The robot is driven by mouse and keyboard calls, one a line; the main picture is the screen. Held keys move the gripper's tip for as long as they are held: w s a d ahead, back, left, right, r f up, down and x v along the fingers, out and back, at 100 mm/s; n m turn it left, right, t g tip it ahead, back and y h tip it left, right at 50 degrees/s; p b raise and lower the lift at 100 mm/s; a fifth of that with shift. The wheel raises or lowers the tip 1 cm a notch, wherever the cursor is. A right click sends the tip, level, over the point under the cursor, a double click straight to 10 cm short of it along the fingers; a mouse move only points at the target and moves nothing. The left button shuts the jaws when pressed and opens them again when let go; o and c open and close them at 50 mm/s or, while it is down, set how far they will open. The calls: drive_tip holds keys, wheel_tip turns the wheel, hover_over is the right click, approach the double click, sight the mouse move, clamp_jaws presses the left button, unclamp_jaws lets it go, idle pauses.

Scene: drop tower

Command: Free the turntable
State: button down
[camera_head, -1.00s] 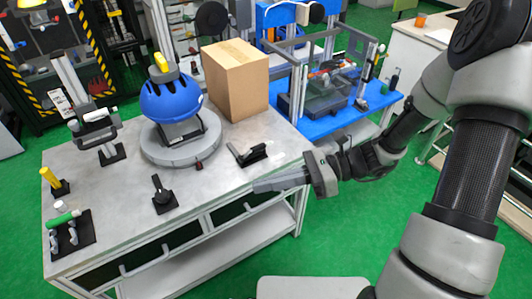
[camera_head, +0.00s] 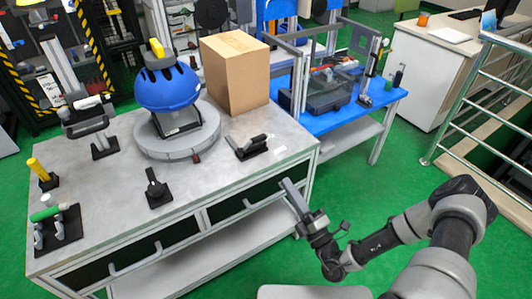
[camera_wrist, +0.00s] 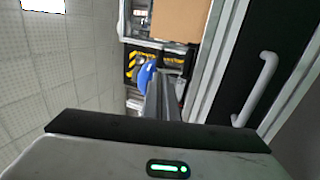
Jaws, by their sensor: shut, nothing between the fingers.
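The turntable is a grey round disc (camera_head: 155,151) on the bench, with a dark red knob (camera_head: 196,158) at its front right edge. A blue helmet (camera_head: 168,88) sits on a stand on top of the disc, with a yellow-topped piece above it; it shows small in the wrist view (camera_wrist: 146,76). My gripper (camera_head: 288,187) is shut and empty, at the bench's front right, by the drawer front and below the bench top. Its closed fingers (camera_wrist: 158,98) point forward in the wrist view. The disc's rear is hidden by the helmet and its stand.
The bench top (camera_head: 225,185) holds a black toggle clamp (camera_head: 248,147), a black rotary handle (camera_head: 156,189), a plate with green and white handles (camera_head: 53,226) and a yellow post (camera_head: 40,172). A cardboard box (camera_head: 236,72) stands behind. A drawer handle (camera_wrist: 262,85) is at right in the wrist view.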

sight(260, 141)
drive_tip(key=b+x, duration=0.1)
drive_tip(key=x, duration=1.3)
drive_tip(key=shift+r+p, duration=0.2)
drive_tip(key=shift+p, duration=0.1)
